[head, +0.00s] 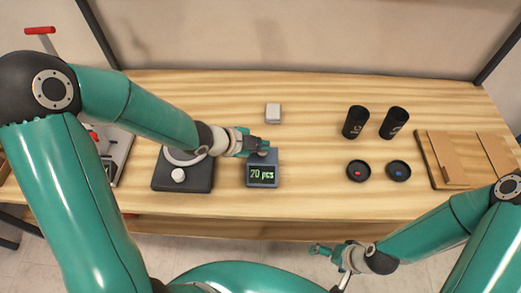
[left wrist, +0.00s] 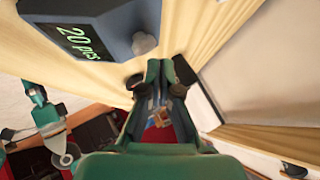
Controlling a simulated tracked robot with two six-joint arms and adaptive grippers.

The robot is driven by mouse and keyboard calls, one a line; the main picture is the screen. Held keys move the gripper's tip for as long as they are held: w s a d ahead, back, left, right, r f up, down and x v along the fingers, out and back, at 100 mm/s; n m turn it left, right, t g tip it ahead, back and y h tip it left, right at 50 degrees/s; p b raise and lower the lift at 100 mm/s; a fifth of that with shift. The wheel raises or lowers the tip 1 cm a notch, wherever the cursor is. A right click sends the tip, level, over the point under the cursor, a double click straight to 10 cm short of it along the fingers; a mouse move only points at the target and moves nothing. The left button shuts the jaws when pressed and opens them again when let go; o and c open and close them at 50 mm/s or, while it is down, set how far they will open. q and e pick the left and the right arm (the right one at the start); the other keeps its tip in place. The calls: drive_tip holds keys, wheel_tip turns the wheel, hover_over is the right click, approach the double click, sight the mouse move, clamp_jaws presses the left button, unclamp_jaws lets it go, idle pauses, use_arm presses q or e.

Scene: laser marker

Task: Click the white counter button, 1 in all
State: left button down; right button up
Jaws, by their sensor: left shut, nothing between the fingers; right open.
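The counter (head: 262,175) is a dark grey box on the wooden table, with a green display reading "20 pcs". It also shows at the top of the left wrist view (left wrist: 110,18). Its pale round button (left wrist: 144,43) sticks out from the box in that view. My left gripper (head: 262,145) is shut and empty, over the back part of the counter in the head view, and largely hides the button there. In the left wrist view its fingers (left wrist: 168,70) appear beside the button; contact cannot be told. My right gripper (head: 330,250) is open and empty in front of the table edge.
A dark device with a white knob (head: 178,175) stands left of the counter. Two black cups (head: 356,123), two dark dishes (head: 358,171) and a wooden board (head: 436,172) are to the right.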

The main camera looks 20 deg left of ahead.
sight(261, 153)
idle(0.8)
use_arm(q)
drive_tip(key=shift+f+b, duration=0.35)
drive_tip(key=shift+b, duration=0.05)
drive_tip(key=shift+f+b, duration=0.5)
drive_tip(key=shift+f, duration=0.05)
idle(0.6)
drive_tip(key=shift+r, duration=0.1)
drive_tip(key=shift+r+p, duration=0.9)
wheel_tip(261, 153, up, 5)
drive_tip(key=p, duration=0.4)
drive_tip(key=shift+p, duration=0.4)
idle(0.4)
